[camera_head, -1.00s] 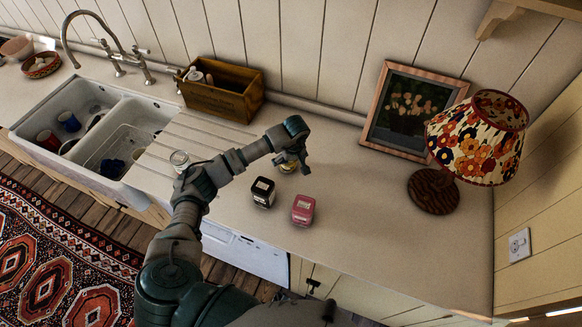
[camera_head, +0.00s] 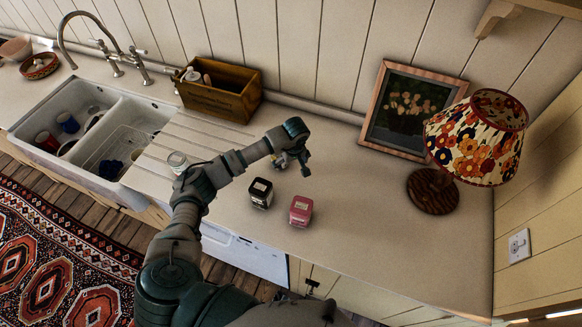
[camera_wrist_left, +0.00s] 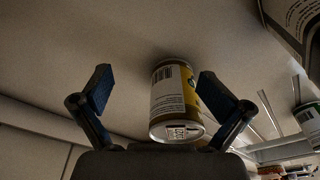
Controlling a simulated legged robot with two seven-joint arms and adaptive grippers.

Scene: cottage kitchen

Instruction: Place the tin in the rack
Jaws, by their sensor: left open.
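A tin with a white and yellow label (camera_wrist_left: 170,97) stands between the fingers of my left gripper (camera_wrist_left: 157,88) in the left wrist view. The fingers are open, with a gap to the tin's left side; contact on its right side cannot be told. In the head view this tin (camera_head: 281,161) is mostly hidden behind my left gripper (camera_head: 298,157), over the counter. A wire rack (camera_head: 117,150) sits in the right sink basin. My right gripper is not in view.
A dark tin (camera_head: 260,194) and a pink tin (camera_head: 301,212) stand on the counter in front of my left gripper. A pale tin (camera_head: 177,161) is by the drainer grooves. A wooden box (camera_head: 222,94), picture frame (camera_head: 410,112) and lamp (camera_head: 471,140) stand farther back.

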